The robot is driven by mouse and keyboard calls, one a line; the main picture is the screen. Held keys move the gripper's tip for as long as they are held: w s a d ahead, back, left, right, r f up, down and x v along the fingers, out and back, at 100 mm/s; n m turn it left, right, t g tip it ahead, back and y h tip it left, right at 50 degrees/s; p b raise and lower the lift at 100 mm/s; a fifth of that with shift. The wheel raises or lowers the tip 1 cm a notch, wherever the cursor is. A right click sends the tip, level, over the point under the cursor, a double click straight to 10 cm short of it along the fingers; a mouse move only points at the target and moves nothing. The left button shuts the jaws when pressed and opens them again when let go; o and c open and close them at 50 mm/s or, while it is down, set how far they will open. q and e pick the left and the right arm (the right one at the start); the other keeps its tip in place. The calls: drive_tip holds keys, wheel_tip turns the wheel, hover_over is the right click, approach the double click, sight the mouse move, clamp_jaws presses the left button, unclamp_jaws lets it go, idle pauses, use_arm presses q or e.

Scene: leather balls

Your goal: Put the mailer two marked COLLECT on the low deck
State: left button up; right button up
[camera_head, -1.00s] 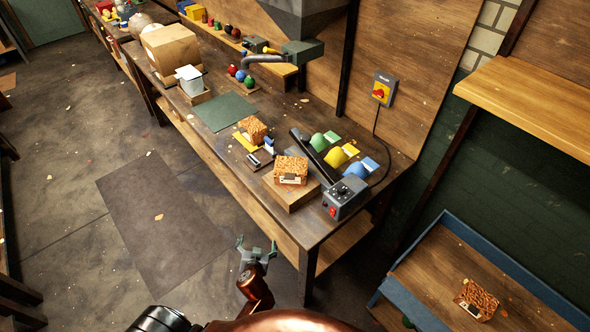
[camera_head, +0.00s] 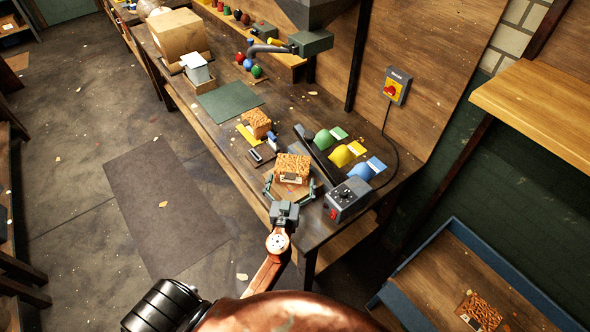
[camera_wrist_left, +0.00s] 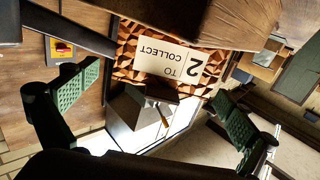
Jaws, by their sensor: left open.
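The orange-and-brown patterned mailer (camera_head: 293,163) sits on a wooden block near the bench's front edge. In the left wrist view, its white label (camera_wrist_left: 168,64) reads "TO COLLECT 2", upside down. My left gripper (camera_head: 290,184) is open at the mailer's near side, a finger toward each side. In the left wrist view the fingers (camera_wrist_left: 158,107) are spread wide, with nothing gripped; contact cannot be told. The low deck (camera_head: 404,306), wooden with a blue rim, is at the lower right. A similar patterned mailer (camera_head: 482,309) lies on it. My right gripper is not in view.
Another patterned mailer (camera_head: 257,121) stands farther back on the bench. A dark bar (camera_head: 318,158), a grey control box (camera_head: 347,197) and yellow (camera_head: 342,156), green and blue scoop-like items are close by on the right. A wooden shelf (camera_head: 540,115) juts out above the deck.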

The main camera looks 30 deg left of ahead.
sight(293, 166)
use_arm(q)
drive_tip(key=shift+w+a+r, duration=0.15)
drive_tip(key=shift+w+a, duration=0.35)
drive_tip(key=shift+w, duration=0.2)
drive_tip(key=p+x, duration=0.1)
drive_tip(key=x, duration=0.2)
drive_tip(key=shift+w+a+f+p, duration=0.15)
drive_tip(key=shift+w+f+p, duration=0.1)
drive_tip(key=shift+p, duration=0.1)
drive_tip(key=shift+w+a+f, duration=0.1)
drive_tip(key=shift+w+a, duration=0.15)
drive_tip(key=shift+w, duration=0.15)
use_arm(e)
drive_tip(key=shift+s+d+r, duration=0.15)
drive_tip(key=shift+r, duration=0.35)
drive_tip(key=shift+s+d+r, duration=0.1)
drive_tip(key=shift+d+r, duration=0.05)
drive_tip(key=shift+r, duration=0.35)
use_arm(q)
drive_tip(key=shift+c, duration=0.7)
drive_tip(key=c, duration=0.8)
drive_tip(key=shift+c, duration=0.3)
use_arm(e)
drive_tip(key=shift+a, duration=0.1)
